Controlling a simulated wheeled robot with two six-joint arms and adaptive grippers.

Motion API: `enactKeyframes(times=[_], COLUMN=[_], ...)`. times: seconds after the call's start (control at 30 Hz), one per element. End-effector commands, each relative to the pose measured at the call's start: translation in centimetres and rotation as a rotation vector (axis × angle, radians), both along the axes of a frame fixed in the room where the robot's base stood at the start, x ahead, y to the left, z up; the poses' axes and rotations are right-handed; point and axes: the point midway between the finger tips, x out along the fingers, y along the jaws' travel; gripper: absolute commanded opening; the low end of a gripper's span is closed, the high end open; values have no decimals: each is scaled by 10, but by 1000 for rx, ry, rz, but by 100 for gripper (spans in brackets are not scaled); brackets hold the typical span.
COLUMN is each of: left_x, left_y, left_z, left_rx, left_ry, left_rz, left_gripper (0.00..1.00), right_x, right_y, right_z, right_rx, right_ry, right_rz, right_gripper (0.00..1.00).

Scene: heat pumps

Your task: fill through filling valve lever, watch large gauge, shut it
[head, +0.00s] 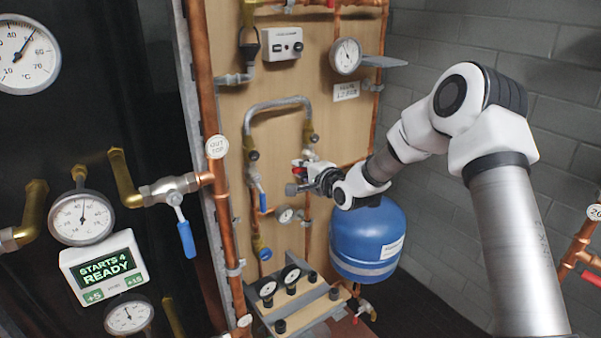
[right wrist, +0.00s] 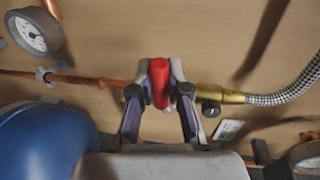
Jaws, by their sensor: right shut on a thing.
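The red filling valve lever (right wrist: 159,84) is between the two fingers of my right gripper (right wrist: 159,90), which is shut on it. In the head view my right gripper (head: 305,181) is at the pipework on the wooden panel and hides most of the valve. The large gauge (head: 346,56), white with a dark needle, is on the upper right of the panel, above a small label (head: 346,92) too blurred to read. A round gauge (right wrist: 36,33) also shows at upper left in the right wrist view. My left gripper is out of view.
A blue tank (head: 366,242) stands right below my right gripper. A braided hose (head: 278,103) arches left of it. A blue-handled valve (head: 185,238), dial gauges and a display (head: 106,267) reading "STARTS 4 READY" are on the left.

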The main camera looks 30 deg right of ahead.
Motion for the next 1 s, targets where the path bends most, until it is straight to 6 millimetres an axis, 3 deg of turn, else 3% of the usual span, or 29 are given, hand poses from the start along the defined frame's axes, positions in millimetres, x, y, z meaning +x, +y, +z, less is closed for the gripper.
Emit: enactKeyframes(times=[0.37,0.4,0.47,0.8,1.0], left_x=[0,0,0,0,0], left_y=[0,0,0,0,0], left_z=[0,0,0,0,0], left_rx=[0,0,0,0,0], left_ry=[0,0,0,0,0], left_rz=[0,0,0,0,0], left_gripper=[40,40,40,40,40], right_x=[1,1,1,-3,-36], right_y=[-1,-1,-1,-1,-3], right_z=[4,4,4,2,9], right_rx=[9,9,8,7,13], right_ry=[-7,-8,-7,-3,-4], right_rz=[-4,-4,-4,-1,-4], right_gripper=[0,23,42,42,42])
